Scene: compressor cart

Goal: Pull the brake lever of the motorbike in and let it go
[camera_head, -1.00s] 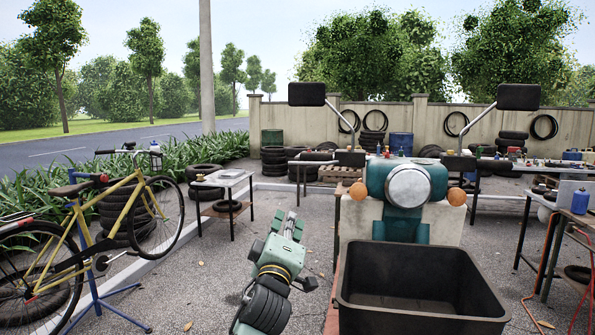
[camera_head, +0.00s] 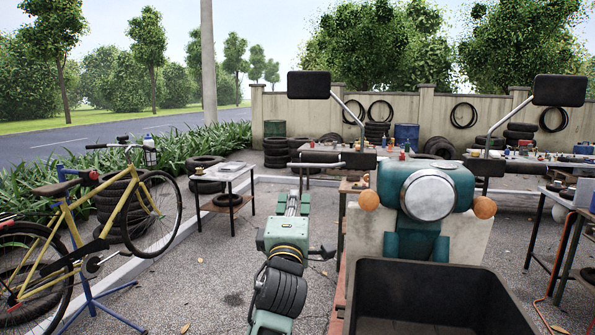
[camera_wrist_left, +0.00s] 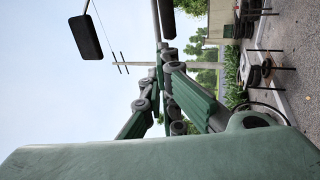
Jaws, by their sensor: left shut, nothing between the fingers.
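The motorbike (camera_head: 430,194) faces me with a round headlight in a teal housing. Its handlebar grip on the picture's left (camera_head: 360,161) is dark, and a thin metal lever (camera_head: 322,164) extends left from beside it. My left gripper (camera_head: 303,178) is shut and empty, its fingers pointing away from me close to the outer end of that lever. In the left wrist view the gripper's green fingers (camera_wrist_left: 165,58) meet near the lever. I cannot tell whether they touch it. My right gripper is out of view.
A black crate (camera_head: 440,266) stands in front of the motorbike. A mirror (camera_head: 308,85) rises above the lever and another mirror (camera_head: 559,90) is at right. A yellow bicycle (camera_head: 60,222) stands at left, and a small table (camera_head: 225,174) farther back.

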